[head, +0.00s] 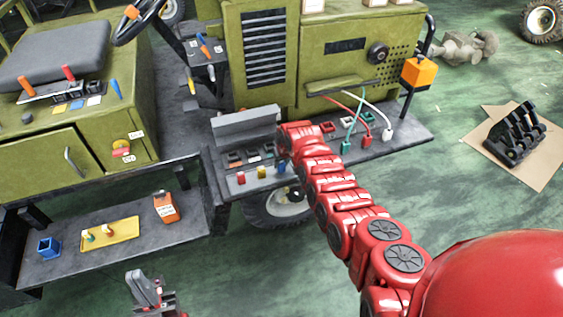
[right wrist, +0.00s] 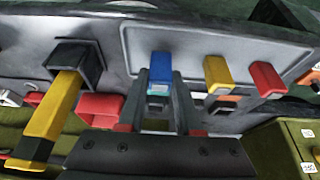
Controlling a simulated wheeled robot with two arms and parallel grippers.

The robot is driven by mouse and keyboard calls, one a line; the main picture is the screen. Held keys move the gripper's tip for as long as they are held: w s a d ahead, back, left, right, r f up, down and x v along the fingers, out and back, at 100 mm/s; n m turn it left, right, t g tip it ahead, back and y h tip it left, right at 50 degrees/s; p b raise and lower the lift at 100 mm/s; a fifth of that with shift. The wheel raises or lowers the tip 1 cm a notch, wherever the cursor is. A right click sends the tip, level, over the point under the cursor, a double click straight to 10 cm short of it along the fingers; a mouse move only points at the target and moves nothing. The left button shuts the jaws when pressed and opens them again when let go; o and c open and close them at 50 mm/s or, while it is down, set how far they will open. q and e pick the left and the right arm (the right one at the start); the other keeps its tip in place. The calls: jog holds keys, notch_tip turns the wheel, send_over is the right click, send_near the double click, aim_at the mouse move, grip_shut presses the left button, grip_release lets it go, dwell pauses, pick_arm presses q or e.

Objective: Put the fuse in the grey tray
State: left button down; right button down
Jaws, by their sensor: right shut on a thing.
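In the right wrist view my right gripper (right wrist: 158,92) is shut on a blue fuse (right wrist: 161,68), which stands out between the two fingers in front of a light grey panel (right wrist: 225,45). A yellow fuse (right wrist: 217,72) and a red fuse (right wrist: 266,78) stand in a row to its right. In the head view the red fuse (head: 240,178) and yellow fuse (head: 261,172) show at the front of the grey fuse block; my right arm hides most of the hand. I cannot tell which grey surface is the tray. My left gripper (head: 149,286) is low at the bottom edge, empty, its opening unclear.
A grey upright lid (head: 246,124) stands behind the sockets. Red, green and white cables (head: 365,118) lie to the right on the bench. The lower shelf holds a yellow tray (head: 122,232), an orange container (head: 166,207) and a blue box (head: 48,247). A yellow lever (right wrist: 50,118) is near my right gripper.

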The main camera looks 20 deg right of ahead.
jog(key=shift+f, duration=0.2)
jog(key=c, duration=0.6)
grip_release()
jog(key=shift+r, duration=0.15)
